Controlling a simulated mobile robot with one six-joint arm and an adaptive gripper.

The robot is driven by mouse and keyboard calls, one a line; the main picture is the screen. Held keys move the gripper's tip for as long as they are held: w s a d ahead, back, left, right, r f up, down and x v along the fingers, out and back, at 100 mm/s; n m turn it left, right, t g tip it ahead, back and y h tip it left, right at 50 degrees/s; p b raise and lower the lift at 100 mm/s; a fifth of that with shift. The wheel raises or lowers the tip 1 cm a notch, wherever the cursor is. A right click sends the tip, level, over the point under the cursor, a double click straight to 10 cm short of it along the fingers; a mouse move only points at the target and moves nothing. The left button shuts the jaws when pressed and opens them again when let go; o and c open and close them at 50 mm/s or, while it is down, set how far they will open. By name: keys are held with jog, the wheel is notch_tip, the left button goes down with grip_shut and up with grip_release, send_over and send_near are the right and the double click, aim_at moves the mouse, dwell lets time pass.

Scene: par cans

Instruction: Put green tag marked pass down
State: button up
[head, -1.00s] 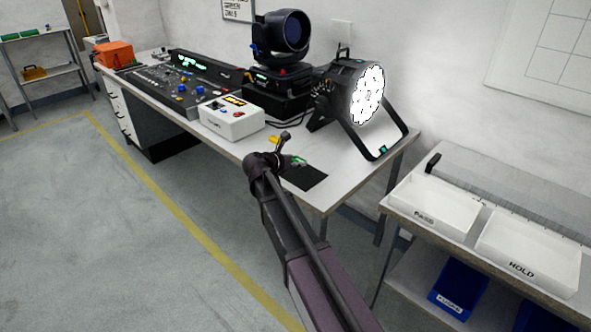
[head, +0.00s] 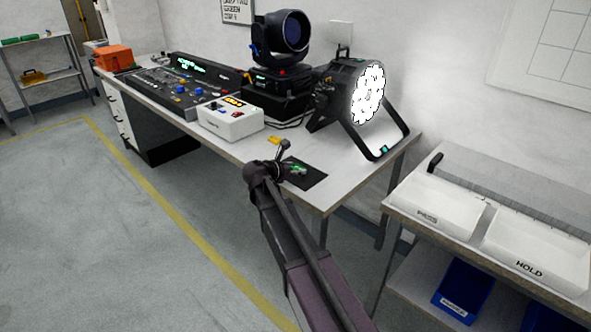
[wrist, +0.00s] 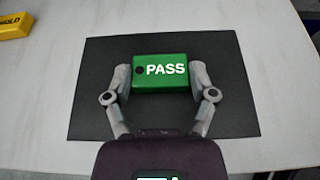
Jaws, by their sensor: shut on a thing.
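In the wrist view, the green tag marked PASS (wrist: 160,73) sits between the two fingers of my gripper (wrist: 160,78), which is shut on its left and right sides. The tag is over the black mat (wrist: 235,75) on the white table; I cannot tell whether it touches the mat. In the head view, the tag shows small and partly hidden beside my gripper (head: 290,168), over the black mat (head: 312,182) near the table's front edge.
A yellow HOLD tag (wrist: 13,25) lies left of the mat. A lit par can (head: 367,95) stands behind, with a white control box (head: 230,122) to the left. PASS (head: 433,212) and HOLD (head: 533,262) trays are on a bench at right.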

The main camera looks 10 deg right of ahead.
jog(key=o, duration=0.8)
jog(key=shift+f, duration=0.1)
jog(key=shift+o, duration=0.2)
jog(key=shift+a+r, duration=0.15)
jog(key=shift+r, duration=0.15)
jog(key=p+v, duration=0.5)
jog(key=v, duration=0.6)
jog(key=shift+s+a, duration=0.25)
jog(key=shift+r, duration=0.1)
